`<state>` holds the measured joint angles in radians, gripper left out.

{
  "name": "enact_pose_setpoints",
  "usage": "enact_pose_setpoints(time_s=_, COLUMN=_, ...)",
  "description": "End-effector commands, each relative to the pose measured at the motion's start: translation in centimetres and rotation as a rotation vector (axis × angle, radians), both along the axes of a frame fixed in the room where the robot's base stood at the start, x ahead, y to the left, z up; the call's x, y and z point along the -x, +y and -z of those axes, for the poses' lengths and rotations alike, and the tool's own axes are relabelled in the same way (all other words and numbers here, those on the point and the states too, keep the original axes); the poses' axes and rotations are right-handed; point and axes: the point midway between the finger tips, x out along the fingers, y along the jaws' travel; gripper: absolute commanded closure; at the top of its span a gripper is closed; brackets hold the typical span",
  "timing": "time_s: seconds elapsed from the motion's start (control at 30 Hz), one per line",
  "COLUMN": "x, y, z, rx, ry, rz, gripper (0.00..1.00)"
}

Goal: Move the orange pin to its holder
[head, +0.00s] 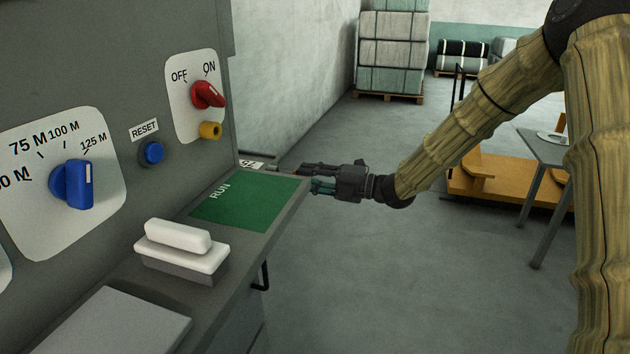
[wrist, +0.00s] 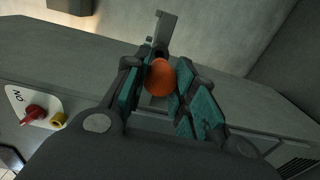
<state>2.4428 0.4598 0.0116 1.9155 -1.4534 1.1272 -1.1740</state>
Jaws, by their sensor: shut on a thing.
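The orange pin (wrist: 159,79) shows in the wrist view as a rounded orange end between the two teal-padded fingers. My gripper (wrist: 158,90) is shut on it. In the head view my gripper (head: 315,178) is at the far right corner of the machine's ledge, pointing left. I cannot make out the pin in the head view. A grey upright bracket (wrist: 166,35) stands just beyond the pin in the wrist view. I cannot tell whether it is the holder, or whether the pin touches it.
The grey machine panel on the left carries a red OFF/ON knob (head: 208,95), a yellow socket (head: 210,131), a blue reset button (head: 151,153) and a blue dial (head: 72,184). A white-handled block (head: 180,248) and green RUN mat (head: 250,200) are on the ledge.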

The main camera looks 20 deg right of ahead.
Motion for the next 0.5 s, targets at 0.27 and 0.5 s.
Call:
enact_pose_setpoints(time_s=0.27, x=-0.73, y=1.21, z=0.01, rx=-0.001, ry=0.0, rz=-0.001, gripper=1.0)
enact_pose_setpoints(time_s=0.5, x=-0.76, y=1.23, z=-0.05, rx=-0.001, ry=0.0, rz=-0.001, gripper=1.0)
